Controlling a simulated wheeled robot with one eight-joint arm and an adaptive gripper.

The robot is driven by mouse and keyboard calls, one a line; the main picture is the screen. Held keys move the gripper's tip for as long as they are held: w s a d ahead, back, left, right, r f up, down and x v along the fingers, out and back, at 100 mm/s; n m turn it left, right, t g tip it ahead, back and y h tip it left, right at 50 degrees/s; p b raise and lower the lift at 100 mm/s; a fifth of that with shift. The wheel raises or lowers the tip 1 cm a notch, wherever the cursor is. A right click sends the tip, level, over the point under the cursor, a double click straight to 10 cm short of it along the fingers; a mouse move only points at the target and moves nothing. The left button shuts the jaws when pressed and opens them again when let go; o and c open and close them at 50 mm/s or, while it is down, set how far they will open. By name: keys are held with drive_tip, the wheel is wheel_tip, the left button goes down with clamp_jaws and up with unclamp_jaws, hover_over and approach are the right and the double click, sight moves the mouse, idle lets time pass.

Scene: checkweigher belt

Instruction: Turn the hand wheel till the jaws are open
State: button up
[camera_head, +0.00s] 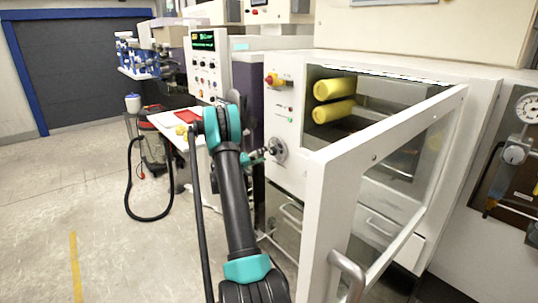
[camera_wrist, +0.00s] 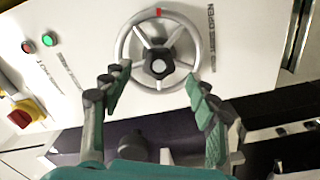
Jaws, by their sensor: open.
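The hand wheel (camera_wrist: 158,67) is a grey rim with several spokes and a dark-ringed hub, mounted on a white panel. A red mark (camera_wrist: 158,12) sits at the top of its rim. In the head view the wheel (camera_head: 278,150) is on the machine front, left of the open door. My gripper (camera_wrist: 160,90) is open, its teal-padded fingers apart near the lower left and lower right of the rim. I cannot tell if they touch it. In the head view my gripper (camera_head: 260,156) is just left of the wheel. I cannot make out the jaws for certain.
The open glazed door (camera_head: 312,222) swings out right of my arm. Two yellow rollers (camera_head: 334,88) lie inside the chamber. Red and green buttons (camera_wrist: 28,46) and a red-yellow switch (camera_wrist: 24,114) are left of the wheel. Printed lettering ending in "OPEN" (camera_wrist: 208,30) is to its right.

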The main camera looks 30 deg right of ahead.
drive_tip(key=a, duration=0.7)
drive_tip(key=shift+s, duration=0.3)
